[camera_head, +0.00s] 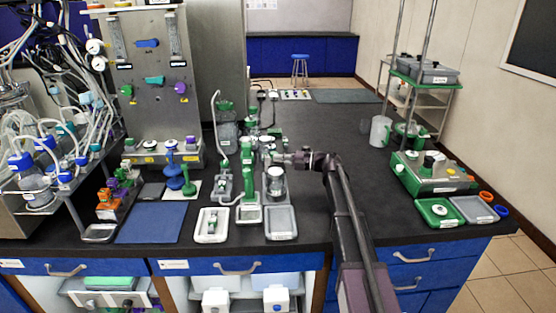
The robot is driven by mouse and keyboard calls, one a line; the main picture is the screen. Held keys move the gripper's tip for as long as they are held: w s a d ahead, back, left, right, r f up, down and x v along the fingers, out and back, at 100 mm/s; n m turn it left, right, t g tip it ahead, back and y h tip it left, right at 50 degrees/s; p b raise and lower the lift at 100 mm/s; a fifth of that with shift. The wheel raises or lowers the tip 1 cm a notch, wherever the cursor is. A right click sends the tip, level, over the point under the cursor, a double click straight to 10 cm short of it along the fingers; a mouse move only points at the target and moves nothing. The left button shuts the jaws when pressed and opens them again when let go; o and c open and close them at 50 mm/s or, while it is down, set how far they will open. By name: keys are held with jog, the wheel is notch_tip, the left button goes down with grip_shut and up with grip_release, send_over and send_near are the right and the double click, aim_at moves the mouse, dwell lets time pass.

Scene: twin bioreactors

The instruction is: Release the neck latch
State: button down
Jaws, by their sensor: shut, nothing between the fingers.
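My arm reaches up from the front edge of the bench, and its wrist bends to the left. My gripper (272,157) is shut and empty, small in the picture. It is at the top of the right-hand one of two small stands in the middle of the bench, just above a clear jar (275,183). Green fittings (246,150) stand close to its left. I cannot single out the neck latch at this size, nor tell whether the fingers touch anything.
Two shallow trays, white (211,226) and grey (281,223), lie in front of the stands. A steel panel unit (151,75) with tubing stands left. A green-based device (433,173) and a white jug (380,131) stand right. The bench between them and my arm is clear.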

jog(key=v, duration=1)
jog(key=shift+r, duration=0.1)
dwell(0.3)
